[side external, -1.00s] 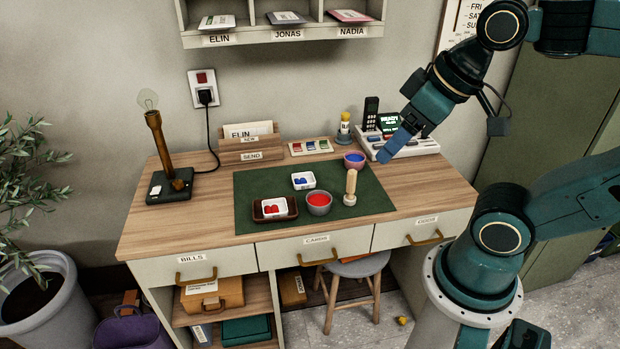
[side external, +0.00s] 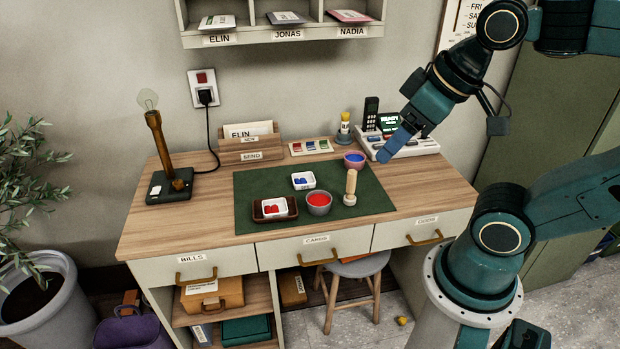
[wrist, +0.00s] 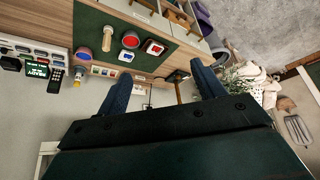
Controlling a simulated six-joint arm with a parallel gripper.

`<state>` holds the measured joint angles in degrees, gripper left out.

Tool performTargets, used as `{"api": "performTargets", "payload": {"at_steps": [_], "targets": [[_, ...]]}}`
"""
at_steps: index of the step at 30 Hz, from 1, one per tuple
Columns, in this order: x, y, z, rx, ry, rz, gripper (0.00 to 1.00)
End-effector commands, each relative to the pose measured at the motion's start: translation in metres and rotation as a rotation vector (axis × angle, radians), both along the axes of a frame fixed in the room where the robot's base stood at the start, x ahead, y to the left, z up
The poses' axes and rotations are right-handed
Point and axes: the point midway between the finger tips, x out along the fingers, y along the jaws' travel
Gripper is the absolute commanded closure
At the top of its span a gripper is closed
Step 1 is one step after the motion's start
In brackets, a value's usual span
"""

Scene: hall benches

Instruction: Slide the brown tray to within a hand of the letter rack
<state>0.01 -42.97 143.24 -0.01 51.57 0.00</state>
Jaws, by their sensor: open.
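The wooden letter rack (side external: 236,154) stands at the back of the desk near the wall, holding envelopes. A clear gap of mat and wood lies between tray and rack. My gripper (side external: 384,156) is in the air at the right, near the blue-filled bowl, away from the tray. In the wrist view my gripper (wrist: 162,84) shows its two fingers wide apart with nothing between them.
A red-filled bowl (side external: 318,204) stands close right of the tray, with a wooden-handled stamp (side external: 350,187) beyond it. A blue-filled bowl (side external: 354,160) and a lamp (side external: 158,145) stand farther off.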

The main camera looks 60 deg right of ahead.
Motion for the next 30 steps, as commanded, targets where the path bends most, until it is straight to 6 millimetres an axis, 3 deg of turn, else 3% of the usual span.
{"api": "performTargets", "payload": {"at_steps": [8,19,30], "targets": [[0.0,0.0,0.0,0.0,0.0,0.0,0.32],[0.012,0.0,-0.005,-0.037,0.021,0.058,1.0],[0.061,0.004,-0.036,-0.221,0.103,0.321,1.0]]}}
